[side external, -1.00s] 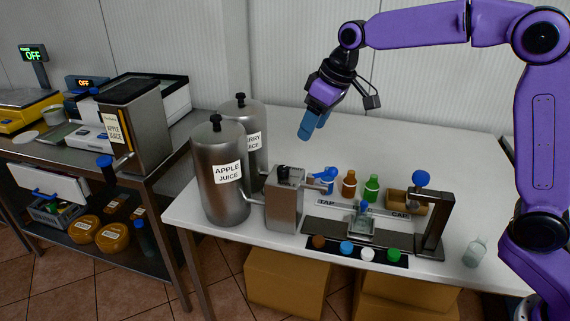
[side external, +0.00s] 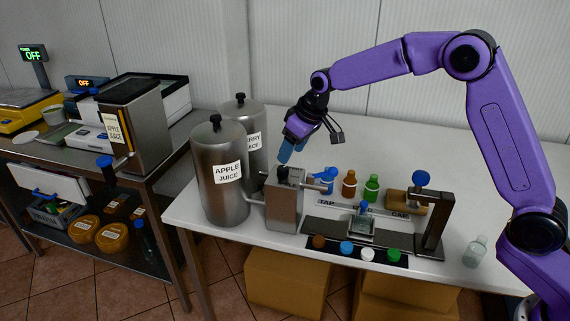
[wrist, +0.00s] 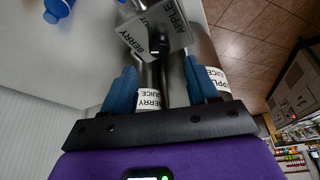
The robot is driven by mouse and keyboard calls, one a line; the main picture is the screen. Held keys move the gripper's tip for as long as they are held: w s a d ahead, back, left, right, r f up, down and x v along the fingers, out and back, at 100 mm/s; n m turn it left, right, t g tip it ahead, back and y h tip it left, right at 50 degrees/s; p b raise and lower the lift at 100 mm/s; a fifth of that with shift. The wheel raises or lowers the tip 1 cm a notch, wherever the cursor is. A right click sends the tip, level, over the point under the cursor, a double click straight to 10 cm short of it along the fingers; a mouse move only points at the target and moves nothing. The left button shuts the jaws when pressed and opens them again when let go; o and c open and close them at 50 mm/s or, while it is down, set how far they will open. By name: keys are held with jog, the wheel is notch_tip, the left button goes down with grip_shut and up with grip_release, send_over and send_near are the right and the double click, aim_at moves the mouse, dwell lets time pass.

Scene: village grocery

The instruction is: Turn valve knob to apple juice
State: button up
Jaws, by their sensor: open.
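The valve box (side external: 285,207) is a grey metal block in front of the juice tanks, with a black knob (side external: 283,173) on top. In the wrist view the black knob (wrist: 158,46) sits on a plate (wrist: 160,22) lettered BERRY and APPLE; which label it points to is unclear. The tank marked APPLE JUICE (side external: 217,198) stands left of the box, and the berry juice tank (side external: 240,117) behind it. My gripper (side external: 284,153) is above the knob, apart from it. Its blue fingers (wrist: 160,80) are open and empty, with the knob ahead between them.
Right of the box stand a blue bottle (side external: 329,180), a brown bottle (side external: 349,185) and a green bottle (side external: 371,188). The table's back (side external: 400,135) is clear.

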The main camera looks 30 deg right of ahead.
aim_at(283, 167)
jog(key=shift+x, duration=3.1)
jog(key=c, duration=1)
